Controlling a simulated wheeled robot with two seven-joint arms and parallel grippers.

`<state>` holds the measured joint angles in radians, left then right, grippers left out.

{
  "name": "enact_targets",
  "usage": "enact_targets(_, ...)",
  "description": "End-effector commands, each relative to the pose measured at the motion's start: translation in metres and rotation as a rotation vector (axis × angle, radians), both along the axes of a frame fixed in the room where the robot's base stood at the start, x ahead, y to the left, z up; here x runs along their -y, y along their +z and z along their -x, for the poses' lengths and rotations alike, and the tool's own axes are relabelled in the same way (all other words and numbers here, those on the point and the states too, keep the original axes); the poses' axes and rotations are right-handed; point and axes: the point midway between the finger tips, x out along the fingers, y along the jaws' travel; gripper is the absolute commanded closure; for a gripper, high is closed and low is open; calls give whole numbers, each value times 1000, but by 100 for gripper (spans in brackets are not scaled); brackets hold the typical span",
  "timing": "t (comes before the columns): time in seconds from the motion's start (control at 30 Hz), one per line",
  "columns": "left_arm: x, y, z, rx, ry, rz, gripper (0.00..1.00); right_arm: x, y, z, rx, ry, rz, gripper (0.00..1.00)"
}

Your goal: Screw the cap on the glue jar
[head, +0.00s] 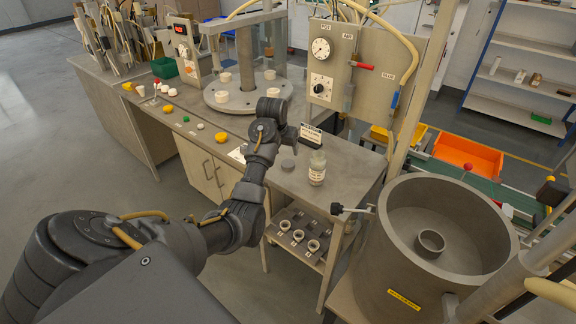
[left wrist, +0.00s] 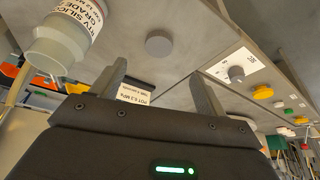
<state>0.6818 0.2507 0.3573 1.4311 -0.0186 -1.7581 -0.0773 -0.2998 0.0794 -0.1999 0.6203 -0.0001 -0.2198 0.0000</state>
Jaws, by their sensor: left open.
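The glue jar (head: 317,173), whitish with a printed label, stands upright on the grey bench top. It also shows in the left wrist view (left wrist: 62,38) at the upper left, cut off by the edge. A flat grey disc, which looks like the cap (head: 288,164), lies on the bench left of the jar, apart from it. The disc also shows in the left wrist view (left wrist: 158,43), beyond and between the fingers. My left gripper (head: 288,135) is above the bench, behind the disc in the picture. In the left wrist view its fingers (left wrist: 160,82) are apart with nothing between them.
A small sign (head: 310,136) stands behind the jar. A large grey pot (head: 382,258) stands at the right. A round turntable (head: 245,101) with posts is behind my left arm. Bench around the disc is clear.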

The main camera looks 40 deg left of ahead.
Motion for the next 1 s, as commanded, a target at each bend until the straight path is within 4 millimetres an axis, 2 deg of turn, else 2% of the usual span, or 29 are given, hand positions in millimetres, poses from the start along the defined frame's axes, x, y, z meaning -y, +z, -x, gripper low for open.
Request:
enact_targets(0.4, -6, -47, -19, -2, 0, 1, 26, -1, 7, 0, 0, 0, -1, 64)
enact_targets(0.83, -7, -53, -21, -1, 0, 0, 26, -1, 9, 0, 0, 0, -1, 64)
enact_targets(1.0, -10, -69, -30, -5, 0, 2, 26, 0, 17, 0, 0, 0, 0, 64)
